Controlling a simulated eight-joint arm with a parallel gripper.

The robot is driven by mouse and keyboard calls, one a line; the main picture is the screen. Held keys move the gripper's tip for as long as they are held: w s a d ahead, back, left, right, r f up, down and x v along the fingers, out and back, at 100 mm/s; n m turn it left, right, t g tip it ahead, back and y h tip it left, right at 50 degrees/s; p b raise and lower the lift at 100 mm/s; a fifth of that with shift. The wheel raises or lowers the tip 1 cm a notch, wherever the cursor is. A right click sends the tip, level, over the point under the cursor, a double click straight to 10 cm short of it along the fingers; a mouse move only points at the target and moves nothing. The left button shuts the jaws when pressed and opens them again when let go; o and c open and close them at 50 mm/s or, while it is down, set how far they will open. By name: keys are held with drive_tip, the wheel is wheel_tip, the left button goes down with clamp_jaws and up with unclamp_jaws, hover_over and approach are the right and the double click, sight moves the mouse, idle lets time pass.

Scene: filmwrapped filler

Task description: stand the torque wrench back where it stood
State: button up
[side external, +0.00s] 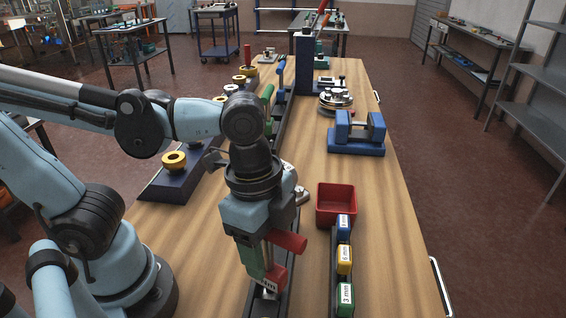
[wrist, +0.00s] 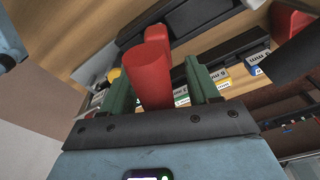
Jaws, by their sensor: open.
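A red-handled tool (side external: 290,242), which I take to be the torque wrench, is at the near end of the bench. In the wrist view its thick red cylinder (wrist: 149,78) points toward the camera, with a red block (wrist: 157,34) behind it by a dark rail. My gripper (side external: 266,266) is low at this rail, its green fingers apart. In the wrist view my gripper (wrist: 155,68) has the red cylinder between its fingers; I cannot tell whether they touch it. The tool's lower part is hidden.
A red bin (side external: 336,203) is right of my gripper. Blue (side external: 343,225), yellow (side external: 344,256) and green (side external: 346,296) marked blocks stand in a row beside it. Green (side external: 268,95) and blue (side external: 281,70) handles stand farther back. A blue fixture (side external: 357,136) is at right.

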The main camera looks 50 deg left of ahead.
drive_tip(key=r, duration=0.4)
drive_tip(key=a+r, duration=0.1)
drive_tip(key=r, duration=0.7)
drive_tip(key=shift+s+a, duration=0.2)
drive_tip(key=shift+s, duration=0.1)
drive_tip(key=shift+w+d+f, duration=0.1)
drive_tip(key=shift+d+f, duration=0.15)
drive_tip(key=shift+f, duration=1.75)
drive_tip(key=shift+w+d+f, duration=0.1)
drive_tip(key=shift+d+f, duration=0.1)
drive_tip(key=shift+f, duration=1.85)
drive_tip(key=shift+w+d+f, duration=0.1)
drive_tip(key=shift+d+f, duration=0.15)
drive_tip(key=shift+f, duration=1.75)
drive_tip(key=shift+r, duration=0.1)
drive_tip(key=shift+r, duration=2)
drive_tip(key=shift+s+d+r, duration=0.15)
drive_tip(key=shift+s+r, duration=0.05)
drive_tip(key=shift+s, duration=0.1)
